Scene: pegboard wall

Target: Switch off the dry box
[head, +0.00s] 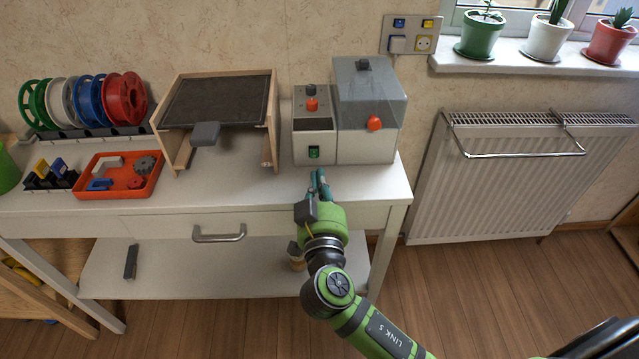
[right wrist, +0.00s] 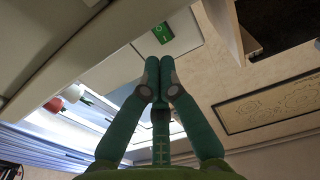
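The dry box (head: 365,148) stands at the right end of the white table, a white body with a smoky see-through lid and an orange knob. A narrower control part (head: 312,125) adjoins its left side, with a red-orange knob on top. A lit green switch (head: 314,152) is low on its front; it also shows in the right wrist view (right wrist: 163,32). My right gripper (head: 319,180) is in front of and just below the switch, apart from it. Its teal fingers (right wrist: 159,70) are together and empty, pointing at the panel. My left gripper is out of view.
A wooden frame with a dark top (head: 218,100) stands left of the dry box. An orange tray (head: 118,190) of small parts and several spools (head: 90,100) are farther left. A drawer handle (head: 219,234) juts from the table front. A radiator (head: 520,180) is at right.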

